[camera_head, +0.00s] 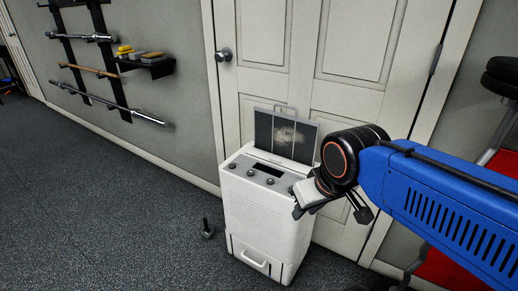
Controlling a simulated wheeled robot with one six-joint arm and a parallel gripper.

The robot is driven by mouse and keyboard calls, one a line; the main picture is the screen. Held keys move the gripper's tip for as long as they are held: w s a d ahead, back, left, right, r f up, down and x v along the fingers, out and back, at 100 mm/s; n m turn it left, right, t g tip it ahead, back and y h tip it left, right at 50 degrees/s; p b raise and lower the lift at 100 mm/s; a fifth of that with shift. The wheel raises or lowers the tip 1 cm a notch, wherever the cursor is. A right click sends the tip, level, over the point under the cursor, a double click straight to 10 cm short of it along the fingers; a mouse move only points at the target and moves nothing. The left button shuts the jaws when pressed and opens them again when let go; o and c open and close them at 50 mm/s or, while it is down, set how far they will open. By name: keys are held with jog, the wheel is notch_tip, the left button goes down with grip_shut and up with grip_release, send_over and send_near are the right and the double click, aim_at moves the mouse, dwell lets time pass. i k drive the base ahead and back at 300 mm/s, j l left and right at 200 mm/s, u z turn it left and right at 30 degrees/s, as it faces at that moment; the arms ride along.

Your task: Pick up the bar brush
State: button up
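A small dark wall shelf (147,66) at the upper left holds a few small items: a yellow one (124,49), a grey one (137,56) and a brownish one (153,56). One of these may be the bar brush, but they are too small to tell which. My gripper (332,212) is at the right of centre, in front of the white appliance's right side.
A white appliance (262,221) with a raised dark panel (285,136) stands before a white door (287,37). A small dark object (207,229) lies on the floor left of it. A wall rack holds bars (99,71). The dark floor (90,200) at left is mostly clear.

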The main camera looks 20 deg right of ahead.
aim_at(206, 231)
jog(key=i+j, duration=0.25)
jog(key=i+j+z, duration=0.15)
jog(key=j, duration=0.25)
jog(key=i+j, duration=0.35)
jog(key=i+j+z, duration=0.15)
jog(key=j, duration=0.25)
jog(key=i, duration=0.1)
